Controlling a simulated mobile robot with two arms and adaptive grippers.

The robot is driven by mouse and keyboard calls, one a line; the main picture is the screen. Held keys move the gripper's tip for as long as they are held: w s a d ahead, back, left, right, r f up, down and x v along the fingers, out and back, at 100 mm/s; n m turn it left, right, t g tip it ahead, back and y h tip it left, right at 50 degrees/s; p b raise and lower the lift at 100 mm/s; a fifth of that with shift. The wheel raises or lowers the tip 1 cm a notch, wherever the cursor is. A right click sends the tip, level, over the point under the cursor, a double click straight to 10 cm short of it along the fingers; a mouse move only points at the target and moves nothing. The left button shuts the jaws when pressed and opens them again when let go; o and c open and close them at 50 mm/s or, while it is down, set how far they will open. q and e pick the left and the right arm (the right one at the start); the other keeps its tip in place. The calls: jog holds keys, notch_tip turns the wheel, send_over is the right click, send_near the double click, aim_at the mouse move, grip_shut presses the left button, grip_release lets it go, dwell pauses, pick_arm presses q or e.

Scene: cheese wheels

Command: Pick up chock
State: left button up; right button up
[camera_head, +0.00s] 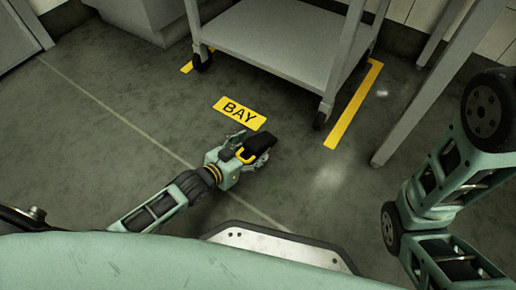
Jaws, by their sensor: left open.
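A black wedge with a yellow part, which looks like the chock (261,142), is at the hand of my left gripper (251,148), just below the BAY label. The left gripper is open, with a finger showing on either side of the black wedge. I cannot tell whether the fingers touch it or whether it rests on the floor. My right arm shows at the right edge, but its gripper is out of view.
A grey wheeled cart (277,45) stands at the top, with dark casters. A yellow BAY label (239,114) and a yellow floor strip (352,107) lie by it. A grey table leg (420,90) stands to the right. Floor on the left is clear.

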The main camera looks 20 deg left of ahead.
pick_arm(q)
jog(key=shift+r, duration=0.1)
jog(key=c, duration=1.6)
